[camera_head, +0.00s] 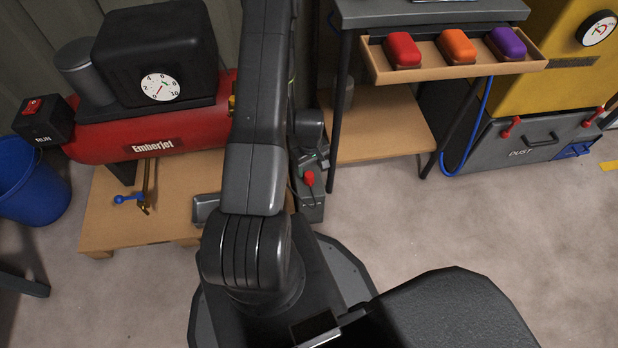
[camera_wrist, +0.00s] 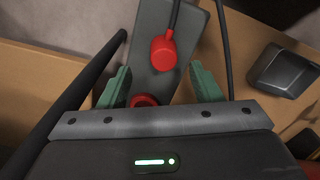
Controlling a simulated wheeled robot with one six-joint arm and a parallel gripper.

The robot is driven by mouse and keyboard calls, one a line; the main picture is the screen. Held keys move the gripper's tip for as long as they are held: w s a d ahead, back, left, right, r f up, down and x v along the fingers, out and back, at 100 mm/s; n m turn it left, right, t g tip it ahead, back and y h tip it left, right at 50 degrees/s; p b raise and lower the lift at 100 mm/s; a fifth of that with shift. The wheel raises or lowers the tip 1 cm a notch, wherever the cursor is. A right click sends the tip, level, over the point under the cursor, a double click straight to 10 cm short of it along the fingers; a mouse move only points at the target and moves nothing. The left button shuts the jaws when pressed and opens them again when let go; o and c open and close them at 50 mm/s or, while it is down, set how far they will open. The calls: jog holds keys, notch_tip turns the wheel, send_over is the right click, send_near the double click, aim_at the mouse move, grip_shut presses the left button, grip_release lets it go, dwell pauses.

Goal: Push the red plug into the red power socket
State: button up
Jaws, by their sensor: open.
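The red plug (camera_wrist: 163,53) hangs on a black cord over a grey panel (camera_wrist: 158,18) in the wrist view. A round red fitting (camera_wrist: 145,99), which looks like the red socket, sits lower on the panel, partly hidden by my gripper's body. My gripper (camera_wrist: 160,70) is open, its green fingers on either side of the plug's line, with gaps to the plug on both sides. I cannot tell whether the plug lies between the fingertips or beyond them. The head view shows a small red part (camera_head: 309,178) beside my arm; my gripper is largely hidden there.
A wooden pallet with a red compressor (camera_head: 180,125) stands at left, beside a blue bucket (camera_head: 30,178). A bench drawer (camera_head: 455,70) holds red, orange and purple blocks at right. A black bar (camera_wrist: 85,80) crosses left of my gripper. The floor at right is clear.

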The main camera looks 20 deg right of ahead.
aim_at(309, 174)
jog(key=f, duration=0.1)
jog(key=f+b, duration=0.1)
jog(key=f, duration=0.3)
jog(key=shift+s+a+f+b, duration=0.15)
jog(key=shift+a+b, duration=0.1)
jog(key=shift+b, duration=0.15)
jog(key=c, duration=1)
